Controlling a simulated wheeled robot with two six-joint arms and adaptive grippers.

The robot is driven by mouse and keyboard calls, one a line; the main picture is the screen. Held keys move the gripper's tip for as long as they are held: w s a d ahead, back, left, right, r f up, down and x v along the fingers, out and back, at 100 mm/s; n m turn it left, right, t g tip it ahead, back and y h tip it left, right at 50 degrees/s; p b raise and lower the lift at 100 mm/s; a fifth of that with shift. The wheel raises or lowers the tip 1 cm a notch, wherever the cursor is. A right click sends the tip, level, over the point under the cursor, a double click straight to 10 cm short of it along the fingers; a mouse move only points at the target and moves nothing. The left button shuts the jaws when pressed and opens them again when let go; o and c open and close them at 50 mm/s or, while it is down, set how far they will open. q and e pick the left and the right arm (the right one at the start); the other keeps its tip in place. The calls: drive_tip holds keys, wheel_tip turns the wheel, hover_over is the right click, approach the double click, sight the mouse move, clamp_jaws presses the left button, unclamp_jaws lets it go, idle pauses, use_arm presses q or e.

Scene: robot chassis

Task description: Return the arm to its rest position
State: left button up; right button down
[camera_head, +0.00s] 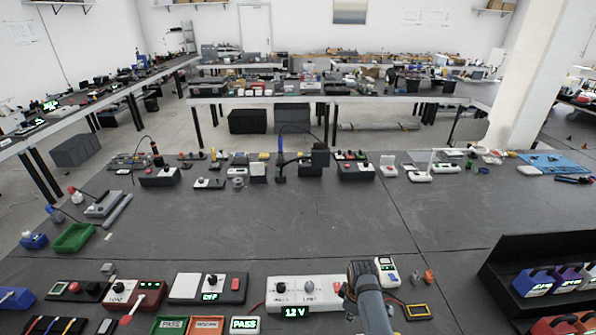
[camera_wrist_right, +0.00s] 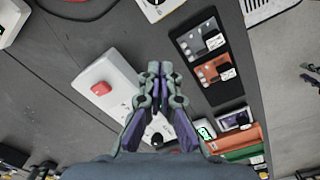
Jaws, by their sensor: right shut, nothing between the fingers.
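No contact with these shows. My left gripper is not in view.
Near the arm are a white handheld meter (camera_head: 387,271) and a yellow-framed device (camera_head: 417,311). A black rack (camera_head: 510,260) stands at right. A green tray (camera_head: 73,238) is at left. The middle of the bench (camera_head: 300,222) is clear; several devices line its far edge.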

drive_tip(key=s+d+r+m+t, duration=0.2)
drive_tip(key=s+d+r+m, duration=0.1)
drive_tip(key=s+d+m, duration=0.5)
drive_tip(key=s+r+m+t, duration=0.2)
drive_tip(key=s+r, duration=0.7)
drive_tip(key=s, duration=0.1)
wheel_tip(320, 180, down, 33)
drive_tip(key=s+d+g+h+b, duration=0.1)
drive_tip(key=s+d+g+b, duration=0.15)
drive_tip(key=b, duration=0.45)
use_arm(q)
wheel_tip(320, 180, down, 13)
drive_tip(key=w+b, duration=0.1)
drive_tip(key=b, duration=0.5)
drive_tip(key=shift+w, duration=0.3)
use_arm(e)
drive_tip(key=s+f, duration=0.9)
drive_tip(key=f, duration=0.2)
drive_tip(key=s+d+f+m, duration=0.1)
drive_tip(key=s+f, duration=0.8)
drive_tip(key=f, duration=0.3)
drive_tip(key=shift+s+d, duration=0.15)
drive_tip(key=shift+d, duration=0.1)
